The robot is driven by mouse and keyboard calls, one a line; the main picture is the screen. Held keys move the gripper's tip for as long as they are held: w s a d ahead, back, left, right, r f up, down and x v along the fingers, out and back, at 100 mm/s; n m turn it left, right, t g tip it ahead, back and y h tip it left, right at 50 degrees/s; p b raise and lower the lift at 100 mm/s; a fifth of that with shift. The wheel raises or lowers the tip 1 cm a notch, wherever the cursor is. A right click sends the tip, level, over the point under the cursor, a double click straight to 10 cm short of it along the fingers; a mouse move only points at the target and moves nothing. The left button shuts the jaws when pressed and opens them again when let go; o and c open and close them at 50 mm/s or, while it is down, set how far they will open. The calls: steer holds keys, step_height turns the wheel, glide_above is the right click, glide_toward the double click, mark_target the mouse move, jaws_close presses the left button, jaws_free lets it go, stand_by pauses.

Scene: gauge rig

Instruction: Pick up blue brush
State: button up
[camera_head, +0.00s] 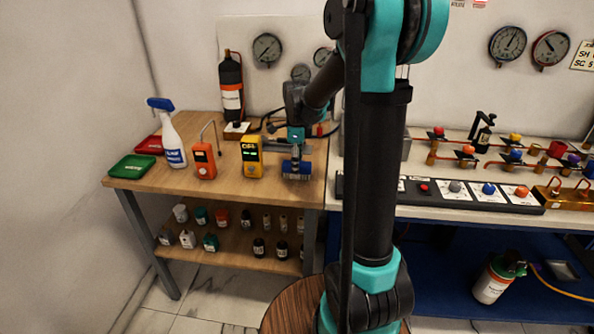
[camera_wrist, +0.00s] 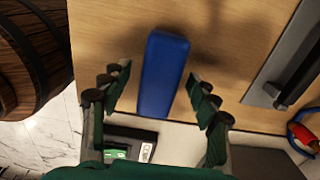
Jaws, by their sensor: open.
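The blue brush (camera_wrist: 163,75) shows in the wrist view as a long blue block over the wooden table top. It lies between the two spread fingers of my gripper (camera_wrist: 160,88), with a gap visible on both sides. In the head view my gripper (camera_head: 297,160) points down at the right part of the wooden table. Blue of the brush (camera_head: 305,168) shows beside and behind the fingers, which partly hide it. My gripper is open and empty. I cannot tell the exact height of the fingertips over the table.
The wooden table (camera_head: 217,193) also holds a yellow device (camera_head: 251,156) just left of my gripper, an orange device (camera_head: 204,161), a spray bottle (camera_head: 170,135) and a green tray (camera_head: 132,167). A wooden barrel (camera_wrist: 30,55) stands beyond the table edge in the wrist view.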

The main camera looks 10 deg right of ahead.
steer(key=shift+f, duration=0.6)
steer(key=shift+c, duration=0.6)
jaws_close()
steer(key=shift+r, duration=0.1)
step_height(320, 180, up, 20)
